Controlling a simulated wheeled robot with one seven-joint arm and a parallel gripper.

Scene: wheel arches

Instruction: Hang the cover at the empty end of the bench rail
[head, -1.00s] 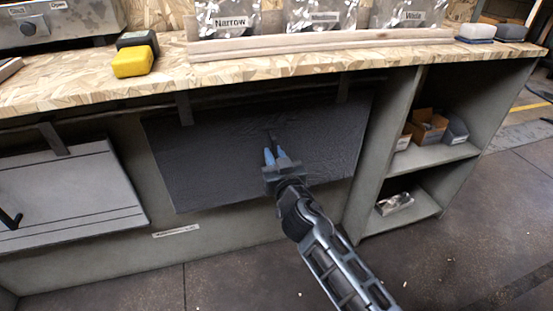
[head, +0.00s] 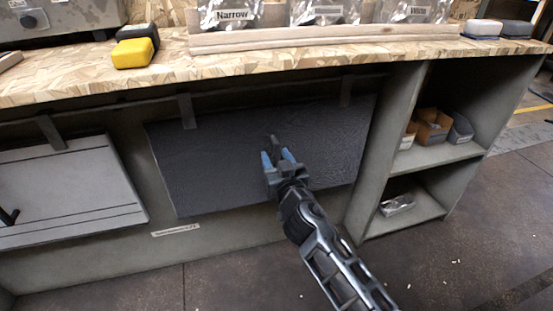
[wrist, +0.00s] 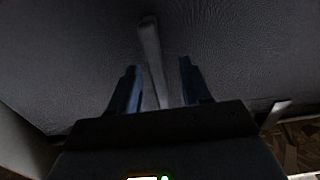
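The dark grey cover (head: 220,170) hangs below the bench front, its top edge at the straps of two hooks (head: 187,110) on the bench rail (head: 240,94). It hangs slightly tilted in the head view and fills much of the wrist view (wrist: 230,50). A bar-like handle (wrist: 151,55) stands out from its face. My gripper (head: 277,156) is in front of the cover's middle, fingers apart. In the wrist view the fingers (wrist: 158,82) stand on either side of the handle, with a visible gap to each. Whether the hooks are fully seated is hard to see.
A pale panel (head: 60,185) with a dark handle hangs on the rail at left. Open shelves (head: 430,155) with small boxes stand right of the cover. The bench top (head: 100,85) carries a yellow block (head: 134,53) and labelled bags.

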